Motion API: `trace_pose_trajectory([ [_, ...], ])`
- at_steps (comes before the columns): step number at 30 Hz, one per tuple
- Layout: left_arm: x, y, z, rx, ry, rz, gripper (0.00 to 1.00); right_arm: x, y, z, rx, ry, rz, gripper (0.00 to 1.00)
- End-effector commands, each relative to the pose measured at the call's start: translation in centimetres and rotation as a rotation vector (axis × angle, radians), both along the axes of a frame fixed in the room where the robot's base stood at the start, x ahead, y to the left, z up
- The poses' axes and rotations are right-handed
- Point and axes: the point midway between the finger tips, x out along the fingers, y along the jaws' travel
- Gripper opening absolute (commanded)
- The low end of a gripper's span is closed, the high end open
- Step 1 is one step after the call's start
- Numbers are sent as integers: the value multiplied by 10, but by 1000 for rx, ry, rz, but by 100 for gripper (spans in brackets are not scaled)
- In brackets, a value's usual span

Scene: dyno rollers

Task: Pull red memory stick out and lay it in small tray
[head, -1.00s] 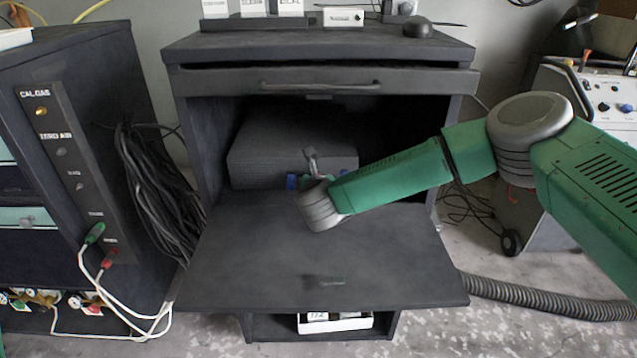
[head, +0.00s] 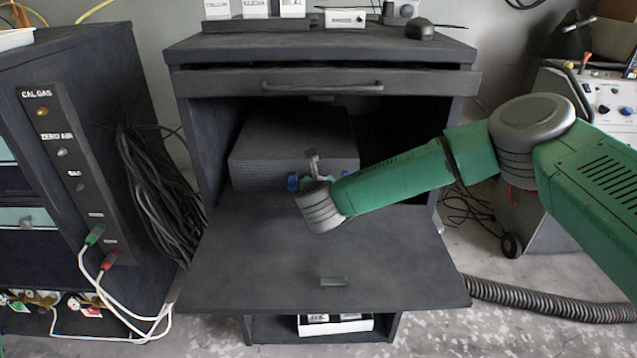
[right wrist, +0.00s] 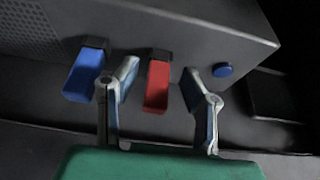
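The red memory stick (right wrist: 157,84) is plugged into the front of a dark grey box and sticks out toward me in the right wrist view. My right gripper (right wrist: 159,68) is open, with one finger on each side of the red stick and gaps visible between. In the head view my right gripper (head: 313,165) is at the box front, and its wrist hides the red stick. A white tray (head: 350,325) holding small items sits under the cabinet's flap; another white tray (head: 14,39) shows at the upper left. I cannot tell which is the small tray. My left gripper is not in view.
A blue stick (right wrist: 86,74) is plugged in left of the red one, and a round blue button (right wrist: 222,70) is at right. The grey box (head: 290,145) stands inside the cabinet. The lowered flap (head: 260,260) is mostly clear, with a small dark piece on it.

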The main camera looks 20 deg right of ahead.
Motion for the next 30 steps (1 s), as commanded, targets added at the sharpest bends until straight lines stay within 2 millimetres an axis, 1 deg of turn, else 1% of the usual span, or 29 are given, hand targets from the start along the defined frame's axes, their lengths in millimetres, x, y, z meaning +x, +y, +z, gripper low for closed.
trace_pose_trajectory([
  [6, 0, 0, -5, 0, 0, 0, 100, 1, 3, -1, 0, 0, 0, 38],
  [13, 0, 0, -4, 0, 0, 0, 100, 1, 3, 0, 0, 0, 0, 38],
  [14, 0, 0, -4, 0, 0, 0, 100, 1, 3, 0, 0, 0, 0, 27],
  [15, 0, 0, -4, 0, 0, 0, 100, 1, 3, 0, 0, 0, 0, 13],
  [16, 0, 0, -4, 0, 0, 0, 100, 1, 3, 0, 0, 0, 0, 3],
  [17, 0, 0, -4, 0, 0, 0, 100, 1, 3, 0, 0, 0, 0, 0],
  [25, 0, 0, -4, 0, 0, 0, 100, 0, 4, 0, 1, 0, 2, 0],
  [30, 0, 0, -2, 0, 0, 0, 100, -6, 6, 0, 0, 1, 2, 0],
])
